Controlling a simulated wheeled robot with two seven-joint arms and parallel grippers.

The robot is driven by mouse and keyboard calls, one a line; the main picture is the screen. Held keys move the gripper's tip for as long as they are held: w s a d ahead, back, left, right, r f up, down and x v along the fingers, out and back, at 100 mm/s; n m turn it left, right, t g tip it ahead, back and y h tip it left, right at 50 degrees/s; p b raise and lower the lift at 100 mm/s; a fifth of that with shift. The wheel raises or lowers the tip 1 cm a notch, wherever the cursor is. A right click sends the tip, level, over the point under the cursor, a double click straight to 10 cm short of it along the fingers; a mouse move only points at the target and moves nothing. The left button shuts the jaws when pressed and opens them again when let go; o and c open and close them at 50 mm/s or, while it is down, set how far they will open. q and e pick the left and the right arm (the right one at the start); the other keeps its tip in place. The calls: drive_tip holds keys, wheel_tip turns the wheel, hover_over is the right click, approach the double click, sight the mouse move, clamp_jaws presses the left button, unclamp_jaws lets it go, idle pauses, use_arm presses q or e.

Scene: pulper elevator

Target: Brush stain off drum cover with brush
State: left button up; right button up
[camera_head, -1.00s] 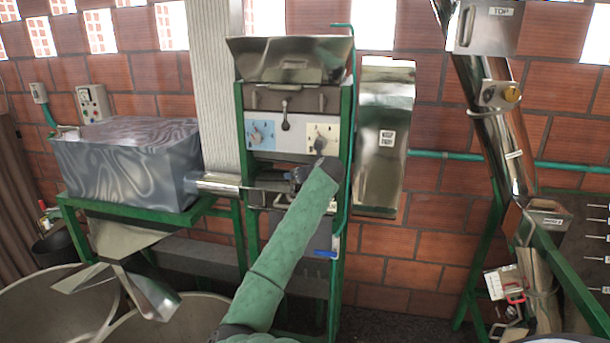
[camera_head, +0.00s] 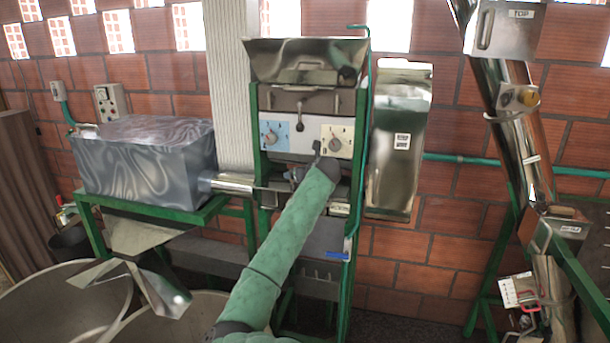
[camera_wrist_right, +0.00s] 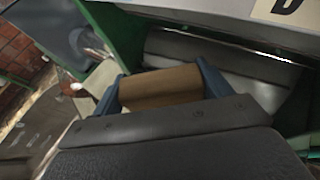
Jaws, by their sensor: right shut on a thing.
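My right gripper (camera_head: 296,174) reaches to the middle of the pulper in the head view, below its dials. In the right wrist view its two blue fingers are shut on a brown wooden block, the brush (camera_wrist_right: 160,87). The brush's bristles are hidden. Just beyond the brush is a shiny, curved metal surface that appears to be the drum cover (camera_wrist_right: 185,48). I cannot tell whether the brush touches it. My forearm hides much of this part in the head view, and I cannot make out a stain. My left gripper is not in view.
The pulper's green frame (camera_head: 361,130) and grey dial panel (camera_head: 307,127) border the work area. A metal tank (camera_head: 145,155) with a pipe stands left. A tall metal chute (camera_head: 398,180) is right of the pulper, and an elevator tube (camera_head: 513,130) is further right.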

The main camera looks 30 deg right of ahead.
drive_tip(key=shift+s+d+f, duration=0.1)
drive_tip(key=shift+s+d, duration=0.85)
drive_tip(key=shift+s, duration=0.2)
drive_tip(key=shift+s+d, duration=1.85)
drive_tip(key=shift+s, duration=0.25)
drive_tip(key=shift+s+d, duration=0.85)
drive_tip(key=shift+s, duration=0.15)
drive_tip(key=shift+w+a, duration=0.95)
drive_tip(key=shift+w, duration=0.15)
drive_tip(key=shift+w+a, duration=0.9)
drive_tip(key=shift+w, duration=0.2)
drive_tip(key=shift+w+a, duration=1.85)
drive_tip(key=shift+w, duration=0.2)
